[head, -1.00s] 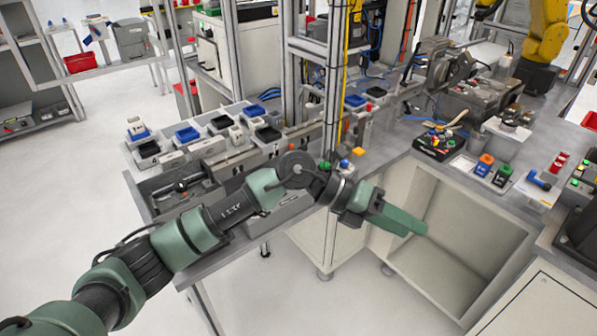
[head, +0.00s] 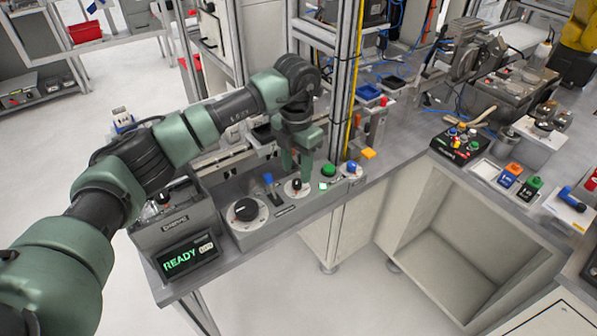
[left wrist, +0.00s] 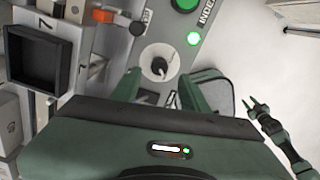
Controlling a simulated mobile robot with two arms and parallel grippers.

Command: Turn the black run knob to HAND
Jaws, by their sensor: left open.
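A small black knob (head: 297,185) sits on a round white dial on the grey control panel (head: 225,203), between a blue-topped lever and a green button. I take it as the run knob; its markings are too small to read. In the left wrist view the black knob (left wrist: 158,67) shows on its white dial, ahead of the spread fingers. My left gripper (head: 297,167) points down just above this knob, open and empty. I cannot tell whether the fingertips touch it. A green arm end, probably my right gripper (left wrist: 256,105), shows small in the left wrist view.
A larger black knob (head: 246,210) on a white dial is on the panel's near side. A blue-topped lever (head: 268,181), green button (head: 328,169) and blue button (head: 351,166) stand close by. A display (head: 187,256) reads READY. A metal post (head: 345,80) rises behind.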

